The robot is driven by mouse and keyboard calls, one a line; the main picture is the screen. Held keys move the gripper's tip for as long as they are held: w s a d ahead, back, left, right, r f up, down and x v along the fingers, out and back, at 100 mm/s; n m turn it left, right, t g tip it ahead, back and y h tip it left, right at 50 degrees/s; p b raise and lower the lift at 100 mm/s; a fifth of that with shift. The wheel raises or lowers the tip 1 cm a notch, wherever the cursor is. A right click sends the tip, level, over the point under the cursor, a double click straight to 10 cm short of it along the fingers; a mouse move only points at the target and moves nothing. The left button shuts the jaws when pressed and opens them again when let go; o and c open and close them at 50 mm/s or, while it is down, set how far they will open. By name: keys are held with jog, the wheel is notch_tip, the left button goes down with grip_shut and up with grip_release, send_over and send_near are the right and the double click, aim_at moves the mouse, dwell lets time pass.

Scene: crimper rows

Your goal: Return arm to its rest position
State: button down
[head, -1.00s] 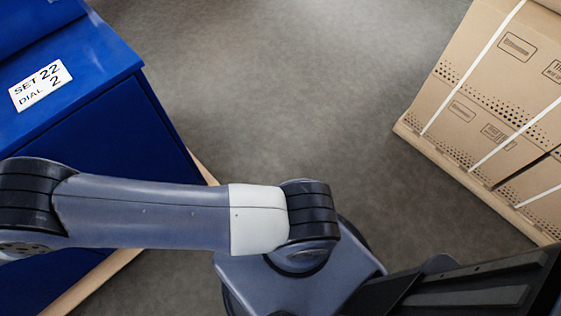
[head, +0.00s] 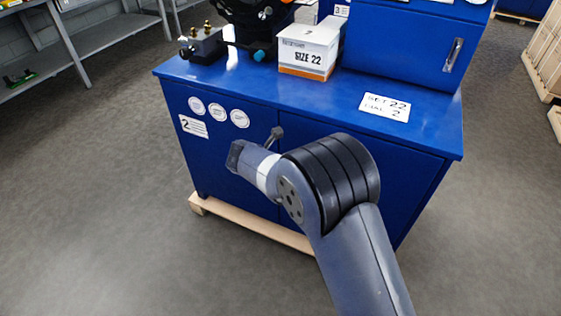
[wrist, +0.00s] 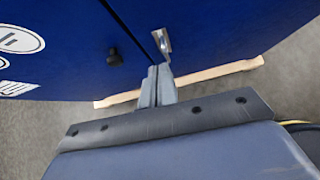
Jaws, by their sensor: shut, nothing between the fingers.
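My gripper (wrist: 158,70) shows in the wrist view with its two grey fingers together, shut and empty. It points toward the blue cabinet front (wrist: 70,40); whether it touches cannot be told. In the head view my arm (head: 365,260) rises from the bottom edge to a dark ribbed joint (head: 345,180), then bends left in front of the blue cabinet (head: 420,180). The gripper's fingers cannot be made out in the head view.
On the cabinet top stand a white and orange box (head: 308,52) marked SIZE 22, a brass-fitted block (head: 203,45) and a label card (head: 385,106). A wooden base (head: 250,228) runs under the cabinet. Grey shelves (head: 60,50) stand left; crates (head: 545,60) right. Floor at left is clear.

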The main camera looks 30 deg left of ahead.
jog(key=shift+v, duration=1.6)
jog(key=shift+f, duration=0.1)
